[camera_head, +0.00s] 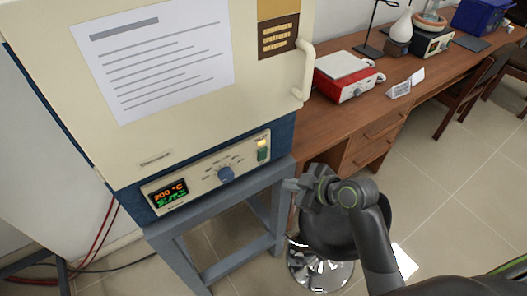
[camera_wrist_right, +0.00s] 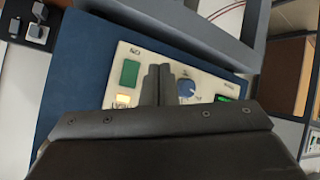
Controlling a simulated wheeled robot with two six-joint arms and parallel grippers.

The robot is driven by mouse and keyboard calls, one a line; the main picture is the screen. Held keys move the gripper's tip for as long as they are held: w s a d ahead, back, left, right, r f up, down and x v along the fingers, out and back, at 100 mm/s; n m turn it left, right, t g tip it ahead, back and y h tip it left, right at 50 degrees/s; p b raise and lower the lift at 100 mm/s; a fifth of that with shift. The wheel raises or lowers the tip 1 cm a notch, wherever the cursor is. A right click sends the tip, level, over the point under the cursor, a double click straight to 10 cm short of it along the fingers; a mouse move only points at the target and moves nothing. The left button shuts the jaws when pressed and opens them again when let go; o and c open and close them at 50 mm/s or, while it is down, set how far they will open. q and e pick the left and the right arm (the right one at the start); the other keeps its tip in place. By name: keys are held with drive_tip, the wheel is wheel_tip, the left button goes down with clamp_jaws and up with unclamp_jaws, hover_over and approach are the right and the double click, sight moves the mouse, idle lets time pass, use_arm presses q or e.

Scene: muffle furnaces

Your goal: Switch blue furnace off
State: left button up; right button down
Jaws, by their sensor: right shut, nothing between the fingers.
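The blue furnace (camera_head: 115,150) has a cream door and a blue lower body, and stands on a grey stand at the left of the head view. Its control panel carries a lit display (camera_head: 170,193) reading 200 °C, a blue dial (camera_head: 226,174) and a green power switch (camera_head: 262,154) with a glowing yellow part above it. The wrist view shows the green switch (camera_wrist_right: 130,72), its glowing part and the blue dial (camera_wrist_right: 186,88). My right gripper (camera_head: 288,184) is shut and empty, to the right of the panel. Its fingers (camera_wrist_right: 158,78) appear between switch and dial in the wrist view. My left gripper is not in view.
The grey stand (camera_head: 215,205) runs below the furnace. A black round stool (camera_head: 345,232) is beneath my right arm. A wooden desk (camera_head: 330,130) at the right holds a red-and-white device (camera_head: 345,78). Tiled floor is open at the right.

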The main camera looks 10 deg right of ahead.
drive_tip(key=b, duration=0.1)
approach(261, 157)
wheel_tip(261, 157, down, 4)
drive_tip(key=w+a, duration=0.1)
drive_tip(key=a, duration=0.1)
drive_tip(key=shift+w+a+r, duration=0.15)
drive_tip(key=shift+w+r, duration=0.1)
drive_tip(key=shift+w, duration=0.6)
idle(1.2)
drive_tip(key=shift+w+a, duration=0.15)
drive_tip(key=shift+w, duration=0.2)
drive_tip(key=shift+w+a+r, duration=0.1)
drive_tip(key=shift+w, duration=0.2)
idle(0.7)
drive_tip(key=shift+s, duration=0.1)
drive_tip(key=shift+s+d+p, duration=0.3)
drive_tip(key=shift+s+p, duration=0.2)
drive_tip(key=shift+s, duration=0.15)
